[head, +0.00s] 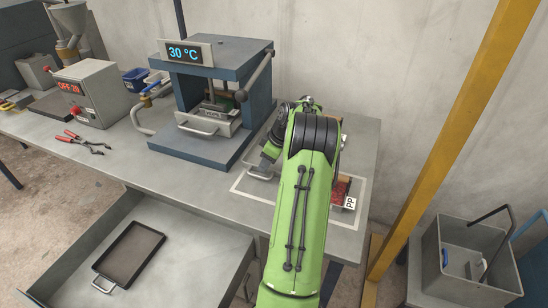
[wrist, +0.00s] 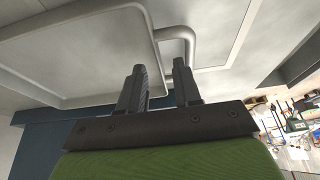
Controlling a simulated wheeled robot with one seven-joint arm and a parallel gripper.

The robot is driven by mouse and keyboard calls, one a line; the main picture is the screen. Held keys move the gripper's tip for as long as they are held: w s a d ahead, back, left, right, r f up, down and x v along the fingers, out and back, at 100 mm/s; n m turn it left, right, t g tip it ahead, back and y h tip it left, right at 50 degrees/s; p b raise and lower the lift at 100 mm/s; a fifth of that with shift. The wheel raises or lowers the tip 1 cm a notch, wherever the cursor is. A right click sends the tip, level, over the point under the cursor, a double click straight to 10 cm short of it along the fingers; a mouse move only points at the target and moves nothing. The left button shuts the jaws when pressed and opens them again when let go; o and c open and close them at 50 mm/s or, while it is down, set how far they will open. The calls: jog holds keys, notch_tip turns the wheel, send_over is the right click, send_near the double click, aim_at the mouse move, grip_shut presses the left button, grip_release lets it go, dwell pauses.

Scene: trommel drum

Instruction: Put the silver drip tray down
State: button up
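The silver drip tray shows in the head view only as a light metal handle (head: 258,175) on the bench, left of my green arm; my arm hides the rest. In the wrist view a bent grey metal handle (wrist: 188,36) lies just beyond my fingertips, with a pale rimmed surface around it. In the head view my gripper (head: 265,160) is partly hidden and close to the handle.
A blue press (head: 205,155) reading 30 °C stands left of my arm, with a handled tray in it. A dark tray (head: 130,252) lies in the lower grey surface. A box labelled PP (head: 350,203) sits right of my arm. A yellow post (head: 455,130) and grey bin (head: 465,255) stand right.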

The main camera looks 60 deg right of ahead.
jog(key=shift+x, duration=1.1)
jog(key=shift+r, duration=0.15)
jog(key=shift+c, duration=0.7)
grip_shut()
